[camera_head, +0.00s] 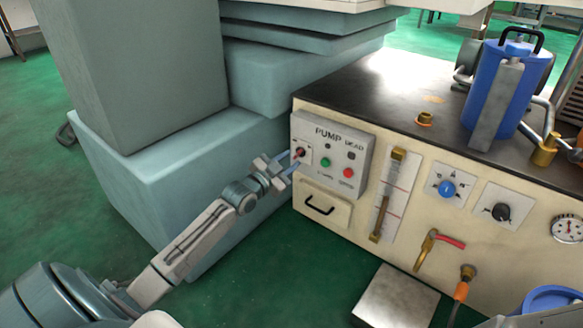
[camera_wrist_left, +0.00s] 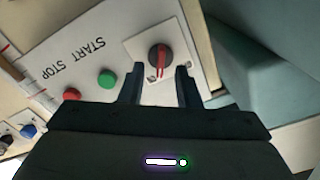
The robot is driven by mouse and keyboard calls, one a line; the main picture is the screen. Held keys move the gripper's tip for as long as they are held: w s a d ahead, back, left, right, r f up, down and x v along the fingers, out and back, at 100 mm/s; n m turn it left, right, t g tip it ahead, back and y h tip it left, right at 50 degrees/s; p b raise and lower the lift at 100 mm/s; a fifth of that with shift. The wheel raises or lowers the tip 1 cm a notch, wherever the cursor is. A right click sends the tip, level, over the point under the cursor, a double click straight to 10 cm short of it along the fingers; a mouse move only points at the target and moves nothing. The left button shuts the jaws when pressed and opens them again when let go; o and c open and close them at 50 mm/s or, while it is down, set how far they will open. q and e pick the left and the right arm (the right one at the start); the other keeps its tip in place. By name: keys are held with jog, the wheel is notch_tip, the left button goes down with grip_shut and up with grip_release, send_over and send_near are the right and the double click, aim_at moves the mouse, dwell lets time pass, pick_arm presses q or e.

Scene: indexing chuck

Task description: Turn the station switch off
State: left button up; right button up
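The station switch (camera_wrist_left: 159,57) is a dark round knob with a red bar, on a white square plate of the pump panel (camera_head: 357,146). In the head view the switch (camera_head: 300,152) sits at the panel's left end, partly behind my fingers. My left gripper (camera_head: 288,164) is right in front of it. In the left wrist view the left gripper (camera_wrist_left: 158,82) is open, its two fingers apart, with the knob just beyond and between their tips. The fingers do not appear to touch the knob. My right gripper is not in view.
Beside the switch are a green button (camera_head: 326,162) and a red button (camera_head: 348,173). A drawer handle (camera_head: 319,206) is below. Large pale blue blocks (camera_head: 160,170) stand close on the left. A blue canister (camera_head: 503,85) stands on the bench top.

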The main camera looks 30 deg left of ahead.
pick_arm(q)
jog(key=shift+w+b, duration=0.35)
jog(key=shift+w, duration=0.5)
jog(key=shift+d, duration=0.1)
grip_shut()
